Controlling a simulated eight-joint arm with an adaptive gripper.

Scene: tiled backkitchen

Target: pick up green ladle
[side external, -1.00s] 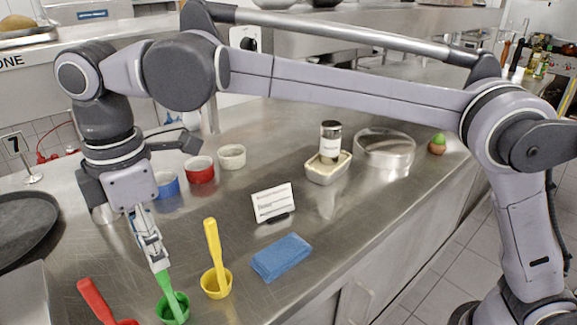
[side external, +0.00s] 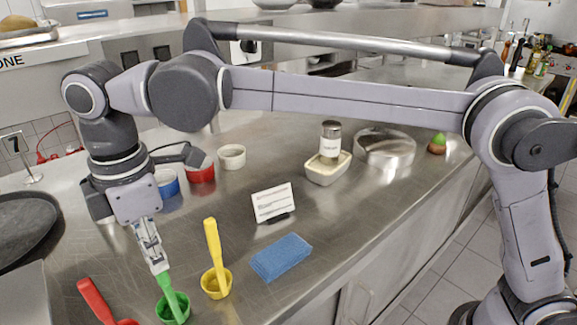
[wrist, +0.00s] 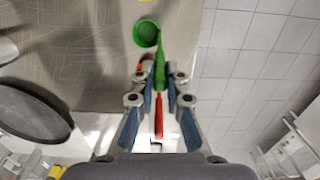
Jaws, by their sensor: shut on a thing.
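The green ladle (side external: 172,302) is near the front edge of the steel counter, its handle tilted up and its round bowl low. My gripper (side external: 160,268) points down and is shut on the upper part of the handle. The wrist view shows the green handle (wrist: 160,72) between my fingertips (wrist: 159,80), with the green bowl (wrist: 147,33) beyond. I cannot tell whether the bowl touches the counter.
A yellow ladle (side external: 215,265) stands close to the right and a red ladle (side external: 97,300) to the left. A dark round tray (side external: 22,225) is at left. Red (side external: 201,174) and blue (side external: 168,186) cups stand behind.

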